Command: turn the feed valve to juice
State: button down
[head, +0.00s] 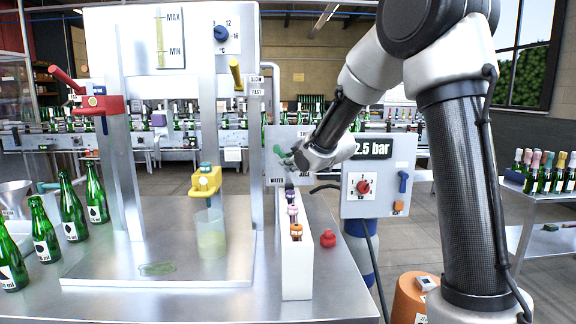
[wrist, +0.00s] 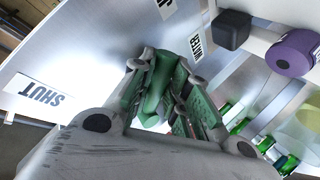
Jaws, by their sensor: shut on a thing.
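The feed valve's green handle (head: 278,150) is on a grey panel (head: 272,136) behind the white rack in the head view. In the wrist view the green handle (wrist: 155,98) lies between my two fingers. My gripper (head: 287,160) is shut on it; the fingers also show in the wrist view (wrist: 167,80). The panel bears a WATER label (head: 277,181), and my wrist covers part of the panel. In the wrist view a SHUT label (wrist: 40,94) is at left and the WATER label (wrist: 197,46) at upper right. The handle's exact pointing is unclear.
A white rack (head: 297,270) with several coloured stoppers stands just in front of the panel. A red knob-like piece (head: 328,238) lies beside it. A control box (head: 378,170) reading 2.5 bar is to the right. Green bottles (head: 72,207) stand at left.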

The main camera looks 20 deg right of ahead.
jog(key=shift+d+r, duration=0.1)
dwell(0.4)
jog(key=c, duration=1.6)
grip_release()
jog(key=shift+c, duration=0.2)
jog(key=shift+s+r, duration=0.1)
jog(key=shift+s, duration=0.05)
jog(key=v, duration=1.1)
jog(key=shift+s+r, duration=0.3)
jog(key=shift+r, duration=0.05)
